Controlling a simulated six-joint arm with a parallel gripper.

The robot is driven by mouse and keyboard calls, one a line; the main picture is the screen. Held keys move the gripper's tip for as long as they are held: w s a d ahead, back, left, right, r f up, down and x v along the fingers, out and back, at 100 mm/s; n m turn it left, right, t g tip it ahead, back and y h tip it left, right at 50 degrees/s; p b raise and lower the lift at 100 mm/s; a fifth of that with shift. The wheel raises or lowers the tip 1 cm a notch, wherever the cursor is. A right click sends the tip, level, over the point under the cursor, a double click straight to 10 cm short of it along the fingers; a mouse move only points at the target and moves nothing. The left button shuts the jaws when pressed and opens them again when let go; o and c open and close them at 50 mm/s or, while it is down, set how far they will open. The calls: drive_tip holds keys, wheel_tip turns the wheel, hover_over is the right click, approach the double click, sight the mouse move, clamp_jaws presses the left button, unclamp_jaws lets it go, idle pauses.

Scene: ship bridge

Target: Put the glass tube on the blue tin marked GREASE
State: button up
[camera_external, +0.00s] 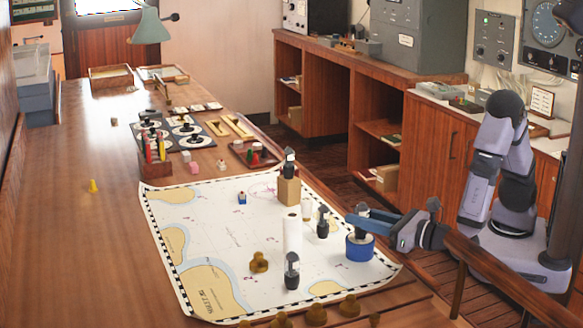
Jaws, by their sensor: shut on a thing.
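The blue tin (360,248) stands on the right part of the sea chart, near its edge. My gripper (364,218) reaches in from the right, right over the tin, with its jaws shut on a small dark-looking thing. That thing seems to be the glass tube, but the fingers cover most of it and its outline is too small to be sure. It is at the tin's top; I cannot tell whether it touches the lid. The GREASE marking cannot be read from here.
A tall white cylinder (293,238), a dark-topped piece (323,223), a small pale cup (307,210) and another dark-topped piece (292,272) stand left of the tin. A wooden block (289,190) stands behind. The chart's (215,225) left-middle is mostly free.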

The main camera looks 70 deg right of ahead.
drive_tip(key=shift+f, duration=0.1)
drive_tip(key=o, duration=1)
drive_tip(key=shift+r, duration=0.25)
drive_tip(key=s, duration=0.4)
drive_tip(key=s+a+b, duration=0.1)
drive_tip(key=s, duration=0.3)
drive_tip(key=s+a+b, duration=0.1)
drive_tip(key=s, duration=0.2)
drive_tip(key=shift+s+a+f, duration=0.1)
drive_tip(key=shift+s+a, duration=0.1)
drive_tip(key=shift+s, duration=0.2)
drive_tip(key=shift+d, duration=0.1)
